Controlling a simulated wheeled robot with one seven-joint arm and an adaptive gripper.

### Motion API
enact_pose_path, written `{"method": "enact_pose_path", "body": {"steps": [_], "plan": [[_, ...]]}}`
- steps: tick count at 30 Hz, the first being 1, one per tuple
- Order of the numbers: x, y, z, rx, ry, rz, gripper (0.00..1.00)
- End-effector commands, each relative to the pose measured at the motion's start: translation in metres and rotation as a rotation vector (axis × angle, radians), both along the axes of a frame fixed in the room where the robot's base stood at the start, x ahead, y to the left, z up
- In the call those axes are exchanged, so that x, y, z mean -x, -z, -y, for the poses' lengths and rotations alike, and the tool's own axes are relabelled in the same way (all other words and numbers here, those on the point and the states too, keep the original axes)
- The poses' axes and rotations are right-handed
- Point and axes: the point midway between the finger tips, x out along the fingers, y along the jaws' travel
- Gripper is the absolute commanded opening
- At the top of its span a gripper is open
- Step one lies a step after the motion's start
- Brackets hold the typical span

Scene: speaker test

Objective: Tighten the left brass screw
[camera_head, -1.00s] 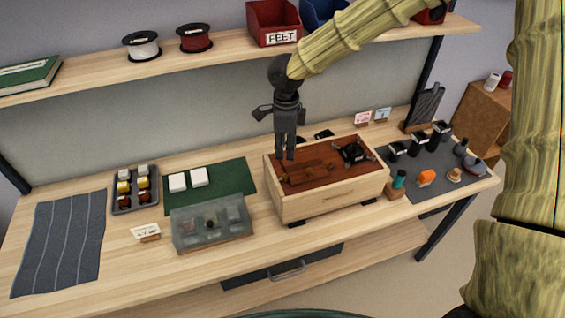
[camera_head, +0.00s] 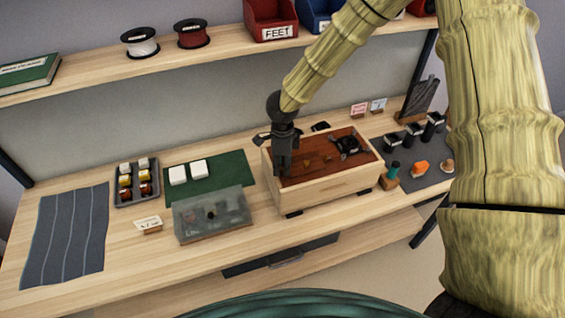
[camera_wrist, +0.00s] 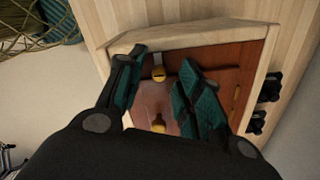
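The wooden box (camera_head: 325,191) with a red-brown top panel (camera_head: 318,172) sits at the centre of the bench. My gripper (camera_head: 283,172) points down at the left part of the panel. In the wrist view my gripper (camera_wrist: 163,85) is open, with teal pads on its two fingers. A slotted brass screw (camera_wrist: 158,73) shows in the gap between the fingers, apparently not gripped. I cannot tell for certain which is the left screw.
A black fitting (camera_head: 348,145) is on the panel's right part. A clear case (camera_head: 212,214) stands left of the box. A green mat (camera_head: 232,172) with white blocks and a compartment tray (camera_head: 136,184) are farther left. Dark containers (camera_head: 414,138) stand at the right.

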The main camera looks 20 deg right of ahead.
Motion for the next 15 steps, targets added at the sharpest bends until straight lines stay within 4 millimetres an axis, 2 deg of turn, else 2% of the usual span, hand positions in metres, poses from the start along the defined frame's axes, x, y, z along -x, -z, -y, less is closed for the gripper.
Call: {"method": "enact_pose_path", "body": {"steps": [5,11,12,15], "plan": [[-0.0001,0.0001,0.0000,0.000,0.000,0.000,0.36],[0.0000,0.0000,0.0000,0.000,0.000,0.000,0.03],[-0.0001,0.0000,0.0000,0.000,0.000,0.000,0.00],[-0.0001,0.0000,0.0000,0.000,0.000,0.000,0.00]]}}
